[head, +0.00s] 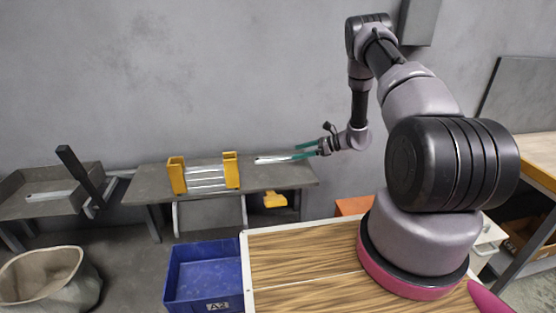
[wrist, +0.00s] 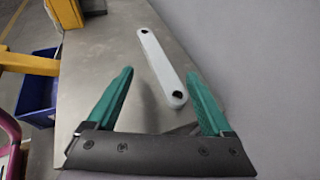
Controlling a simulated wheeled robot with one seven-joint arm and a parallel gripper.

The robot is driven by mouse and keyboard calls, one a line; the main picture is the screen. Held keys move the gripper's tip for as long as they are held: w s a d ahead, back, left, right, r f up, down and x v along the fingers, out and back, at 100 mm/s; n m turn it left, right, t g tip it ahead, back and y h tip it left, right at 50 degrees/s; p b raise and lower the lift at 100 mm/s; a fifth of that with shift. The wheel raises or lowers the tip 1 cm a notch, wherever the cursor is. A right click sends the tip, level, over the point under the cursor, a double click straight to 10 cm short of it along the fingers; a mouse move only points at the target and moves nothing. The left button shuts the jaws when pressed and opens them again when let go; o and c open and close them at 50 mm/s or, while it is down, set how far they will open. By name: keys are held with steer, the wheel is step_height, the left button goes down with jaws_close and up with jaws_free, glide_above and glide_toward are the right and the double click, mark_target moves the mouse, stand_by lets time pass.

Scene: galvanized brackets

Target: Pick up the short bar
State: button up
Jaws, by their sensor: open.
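The short bar is a flat pale metal strip with a dark hole near each end. In the wrist view the bar (wrist: 160,65) lies on the grey table top, its near end between the tips of my gripper's fingers and its far end beyond them. In the head view the bar (head: 272,160) lies near the right end of the grey table (head: 285,177). My gripper (head: 305,151) has two green fingers, reaching in from the right over the table's right end. In the wrist view my gripper (wrist: 160,80) is open and empty. I cannot tell its exact height above the bar.
Several longer bars (head: 206,178) lie between two yellow uprights (head: 177,175) left of the short bar. A grey tray (head: 40,205) with a bar in it stands at far left. A blue bin (head: 204,280) and a beige bin (head: 45,275) stand on the floor. The wall is close behind the table.

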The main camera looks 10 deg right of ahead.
mark_target(279, 157)
steer(key=x, duration=0.8)
steer(key=shift+s+f, duration=0.15)
steer(key=shift+s, duration=0.1)
jaws_close()
